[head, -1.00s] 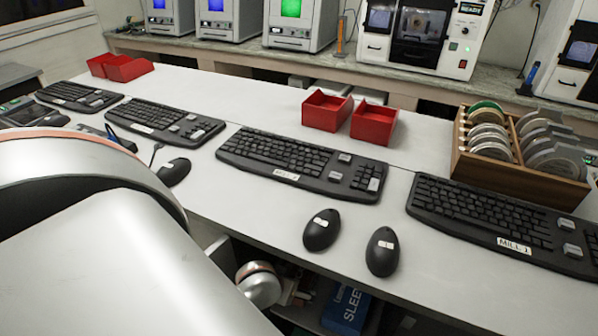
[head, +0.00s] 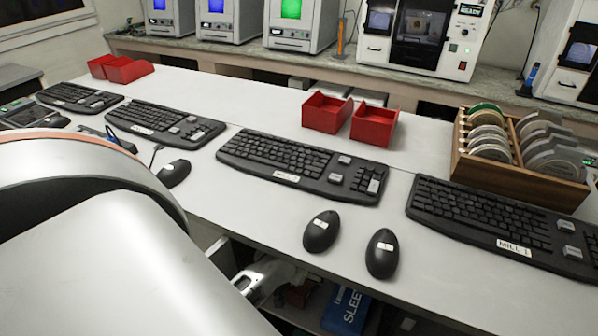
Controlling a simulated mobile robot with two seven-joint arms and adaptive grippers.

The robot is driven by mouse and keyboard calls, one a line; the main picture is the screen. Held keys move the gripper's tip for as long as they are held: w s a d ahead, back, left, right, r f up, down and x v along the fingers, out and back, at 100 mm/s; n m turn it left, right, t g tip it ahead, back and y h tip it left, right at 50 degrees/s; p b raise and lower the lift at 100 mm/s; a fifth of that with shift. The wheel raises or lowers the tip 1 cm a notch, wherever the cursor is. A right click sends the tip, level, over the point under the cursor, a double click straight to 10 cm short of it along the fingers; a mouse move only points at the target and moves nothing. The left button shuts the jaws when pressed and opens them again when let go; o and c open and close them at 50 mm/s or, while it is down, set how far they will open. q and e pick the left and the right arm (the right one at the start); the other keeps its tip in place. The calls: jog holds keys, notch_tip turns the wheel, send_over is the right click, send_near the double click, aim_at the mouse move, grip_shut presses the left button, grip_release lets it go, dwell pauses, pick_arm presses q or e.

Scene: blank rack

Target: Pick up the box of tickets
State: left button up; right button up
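No thing in the head view can be surely told as the box of tickets. A small dark red thing (head: 299,293) shows in the space under the tabletop, partly hidden; I cannot tell what it is. A silver part of my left gripper (head: 264,279) shows below the table's front edge, just left of the red thing. Its fingers are not clear, so I cannot tell whether it is open, shut or touching the red thing. My large silver arm link covers the lower left of the view. My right gripper is not in view.
A blue box marked SLEE (head: 347,311) sits under the table. On the white tabletop (head: 225,95) are several keyboards, mice (head: 321,231), open red bins (head: 374,124) and a wooden rack of discs (head: 515,177). Machines (head: 418,36) line the back counter.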

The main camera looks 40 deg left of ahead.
pick_arm(q)
jog(key=shift+f, duration=0.25)
dwell(0.5)
jog(key=c, duration=1.8)
